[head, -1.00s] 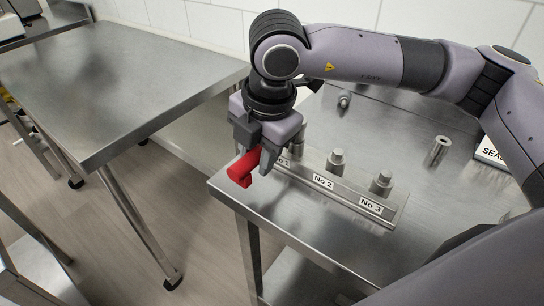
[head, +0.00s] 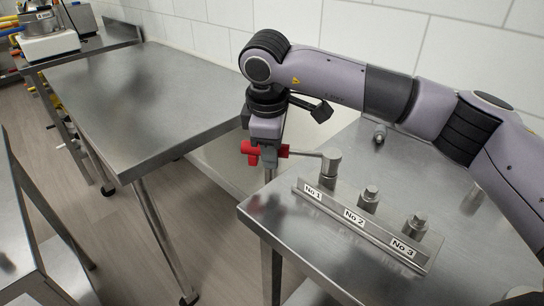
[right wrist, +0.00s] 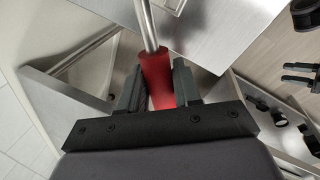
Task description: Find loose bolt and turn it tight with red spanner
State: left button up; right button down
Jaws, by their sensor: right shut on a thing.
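My right gripper (head: 268,165) is shut on the red handle of the spanner (head: 252,152), left of the right-hand table's edge. In the right wrist view the handle (right wrist: 157,80) sits between the two fingers. The metal shaft runs level to the right. Its end is at the top of the No 1 bolt (head: 331,168); I cannot tell how fully it is seated. The No 2 bolt (head: 369,198) and No 3 bolt (head: 415,227) stand upright behind a label rail (head: 372,238). Which bolt is loose does not show.
A bare steel table (head: 150,95) stands at the left, with a gap between it and the bolt table (head: 320,262). A small metal part (head: 380,132) lies near the wall. A scale-like device (head: 45,38) stands far left.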

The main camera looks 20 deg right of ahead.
jog(key=shift+w+r, duration=0.1)
jog(key=shift+r, duration=0.05)
jog(key=shift+w+p+v, duration=0.2)
jog(key=shift+p+v, duration=0.35)
jog(key=shift+v, duration=0.55)
jog(key=shift+d, duration=0.15)
jog(key=s+d+n+y, duration=0.1)
jog(key=s+d+n, duration=0.1)
jog(key=s+n, duration=0.5)
jog(key=s+d+n+y, duration=0.2)
jog(key=s+n, duration=0.5)
jog(key=n, duration=0.3)
jog(key=shift+s+d+g, duration=0.3)
jog(key=shift+s+g, duration=0.05)
jog(key=shift+g, duration=0.05)
